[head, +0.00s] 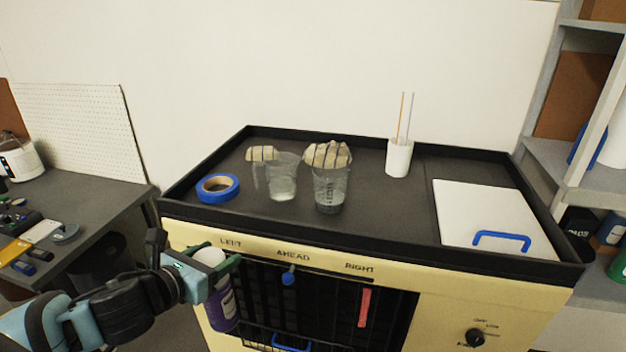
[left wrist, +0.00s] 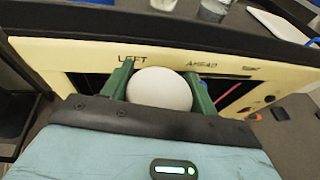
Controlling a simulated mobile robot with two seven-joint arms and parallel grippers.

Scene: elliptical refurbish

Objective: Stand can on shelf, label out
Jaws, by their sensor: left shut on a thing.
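A purple can with a white top (head: 221,303) is held upright in my left gripper (head: 212,262), in front of the cream cabinet, below the word LEFT. In the left wrist view its round white top (left wrist: 160,90) sits between the green fingers of my left gripper (left wrist: 158,82), which are shut on it. The can's label side is mostly hidden or too small to read. A grey shelf unit (head: 568,155) stands at the right edge of the head view, far from the can. My right gripper is not in view.
The cabinet's black-rimmed top (head: 300,228) carries blue tape (head: 217,187), two clear beakers, a white cup (head: 398,158) with sticks, and a white panel (head: 480,205) with a blue handle. A grey workbench (head: 95,190) with tools stands left. Shelf levels hold boxes and containers.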

